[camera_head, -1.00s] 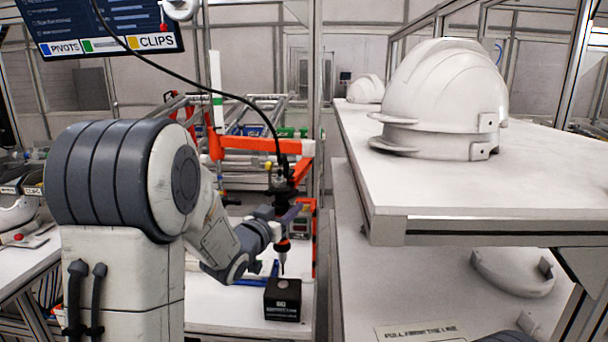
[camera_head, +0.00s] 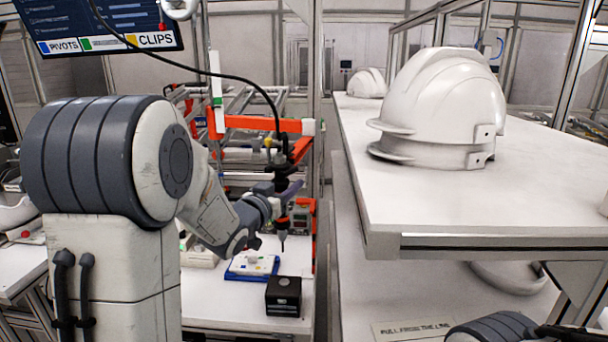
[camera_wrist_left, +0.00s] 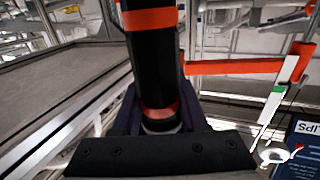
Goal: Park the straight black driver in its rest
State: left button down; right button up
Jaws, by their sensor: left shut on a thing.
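My left gripper (camera_head: 284,192) is shut on the straight black driver (camera_head: 283,223) and holds it upright, bit down. A black cable runs up from the driver's top. In the left wrist view the driver (camera_wrist_left: 152,65) is a thick black cylinder with orange bands, between the dark fingers (camera_wrist_left: 160,122). A black block (camera_head: 283,298) with a round mark on top, apparently the rest, stands on the white bench below the driver. The bit tip is clear above the block. My right gripper is out of view.
A blue tray (camera_head: 250,271) with a white part lies left of the block. An orange frame (camera_head: 262,125) stands behind the driver. At right, a white shelf (camera_head: 440,215) bears white helmet shells (camera_head: 440,105).

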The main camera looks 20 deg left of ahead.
pick_arm(q)
notch_tip(320, 180, up, 2)
jog(key=shift+r+p, duration=0.15)
jog(key=shift+p, duration=0.25)
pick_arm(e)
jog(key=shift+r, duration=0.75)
pick_arm(q)
jog(key=w, duration=0.1)
jog(key=w+a, duration=0.1)
jog(key=w, duration=0.1)
jog(key=w+a, duration=0.1)
jog(key=shift+w+f, duration=0.2)
jog(key=shift+w, duration=0.1)
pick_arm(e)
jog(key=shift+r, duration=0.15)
pick_arm(q)
jog(key=shift+d, duration=0.1)
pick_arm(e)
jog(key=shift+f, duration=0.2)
